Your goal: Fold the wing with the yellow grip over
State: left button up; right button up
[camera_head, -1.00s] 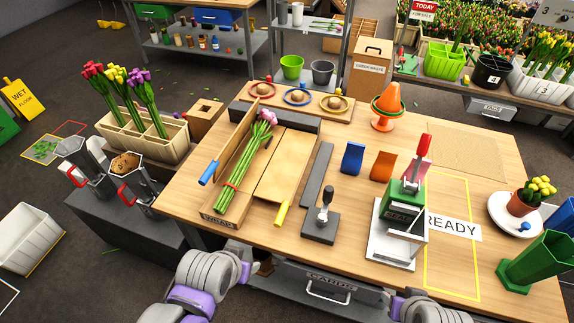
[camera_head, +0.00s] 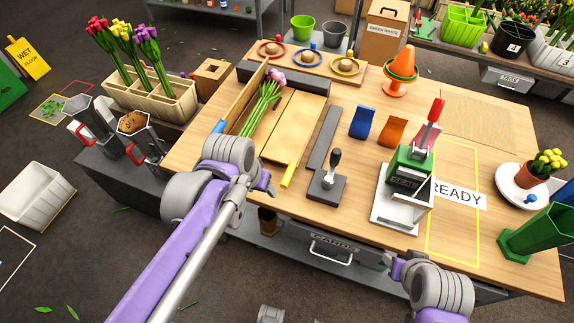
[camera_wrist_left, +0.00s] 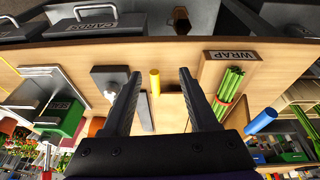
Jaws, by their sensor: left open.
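The wing with the yellow grip (camera_head: 294,128) is a tan panel lying open to the right of a pink tulip bunch (camera_head: 262,106). Its yellow grip (camera_head: 287,176) sticks out at the near edge. In the left wrist view the yellow grip (camera_wrist_left: 155,82) shows between my fingers, apart from them. My left gripper (camera_wrist_left: 160,95) is open and empty, above the table's front edge; in the head view (camera_head: 265,184) it is left of the yellow grip. The other wing, with a blue grip (camera_head: 218,127), stands raised left of the bunch.
A black stand with a knob (camera_head: 327,183) is close right of the yellow grip. A green press (camera_head: 408,170) stands farther right. Ring holders (camera_head: 308,60) sit behind the wings. A drawer marked CARDS (camera_head: 345,252) is below the table edge.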

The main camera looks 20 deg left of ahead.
aim_at(286, 175)
pick_arm(q)
jog(key=w+g+h, duration=0.1)
jog(key=w+g, duration=0.3)
jog(key=w, duration=0.9)
jog(key=shift+m, duration=0.4)
jog(key=d+f, duration=0.1)
jog(key=f, duration=0.6)
jog(key=d+f+b, duration=0.1)
jog(key=f, duration=0.2)
jog(key=shift+s+d+f, duration=0.2)
jog(key=shift+d+f, duration=0.1)
jog(key=shift+f, duration=0.05)
grip_shut()
